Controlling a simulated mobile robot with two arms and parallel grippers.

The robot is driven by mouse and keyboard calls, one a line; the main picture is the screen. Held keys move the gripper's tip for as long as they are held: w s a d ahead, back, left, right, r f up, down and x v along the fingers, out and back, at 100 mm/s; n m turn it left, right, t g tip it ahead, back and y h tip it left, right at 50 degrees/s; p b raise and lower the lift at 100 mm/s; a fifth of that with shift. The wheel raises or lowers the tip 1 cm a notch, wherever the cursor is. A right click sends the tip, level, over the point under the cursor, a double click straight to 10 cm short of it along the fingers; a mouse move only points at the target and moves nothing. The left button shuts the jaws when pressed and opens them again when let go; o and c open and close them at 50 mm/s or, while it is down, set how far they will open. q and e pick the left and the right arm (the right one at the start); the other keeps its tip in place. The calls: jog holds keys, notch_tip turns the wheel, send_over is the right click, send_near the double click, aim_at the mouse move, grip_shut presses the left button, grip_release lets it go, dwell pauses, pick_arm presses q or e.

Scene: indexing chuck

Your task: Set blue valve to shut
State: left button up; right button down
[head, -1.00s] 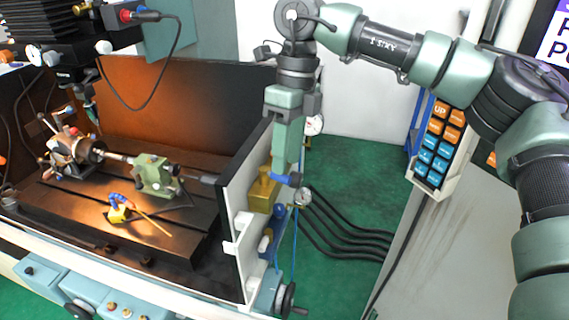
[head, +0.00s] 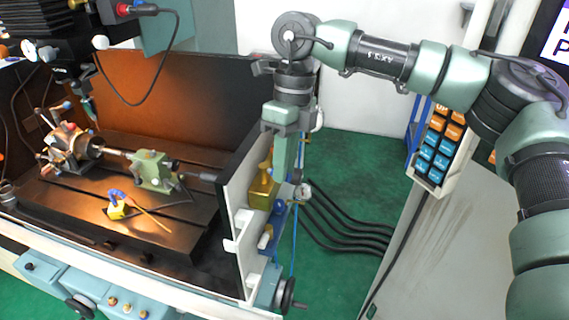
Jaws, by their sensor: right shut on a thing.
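The valve's brass body (head: 262,188) is on the outer side of the white panel at the right end of the machine enclosure. My right gripper (head: 282,197) points down just right of the brass body. It is shut, and its jaws hold the blue valve handle, which is now mostly hidden by the gripper. The handle's exact angle cannot be told. My left gripper is not in view.
The white panel (head: 238,225) stands close left of my gripper. A round gauge (head: 304,191) and black hoses (head: 345,232) are close on the right. A handwheel (head: 288,294) sits below.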

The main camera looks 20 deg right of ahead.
aim_at(261, 174)
jog(key=shift+s+a+f+m+b, duration=0.1)
jog(key=shift+s+a+m+b, duration=0.15)
jog(key=shift+m+b, duration=0.45)
jog(key=shift+s+a+f+m+b, duration=0.1)
jog(key=shift+a+m+b, duration=0.1)
jog(key=shift+m+b, duration=0.5)
jog(key=a+m+b, duration=0.1)
jog(key=m+b, duration=0.1)
jog(key=a+m+t+b, duration=0.1)
jog(key=m+b, duration=0.1)
jog(key=m, duration=0.1)
jog(key=a+m+b, duration=0.1)
jog(key=m+b, duration=0.1)
jog(key=shift+s+r+m+t+y+b, duration=0.1)
jog(key=shift+s+m+t+y+b, duration=0.2)
jog(key=shift+s+m+t, duration=0.1)
jog(key=shift+w+a+r+m+t+b, duration=0.15)
jog(key=shift+a+m+b, duration=0.2)
jog(key=shift+m, duration=0.35)
jog(key=shift+w+a+m+t+b, duration=0.15)
jog(key=shift+m+b, duration=0.3)
jog(key=shift+m, duration=0.25)
jog(key=shift+s, duration=0.1)
jog(key=c, duration=1.3)
grip_release()
jog(key=shift+c, duration=0.2)
jog(key=shift+d, duration=0.1)
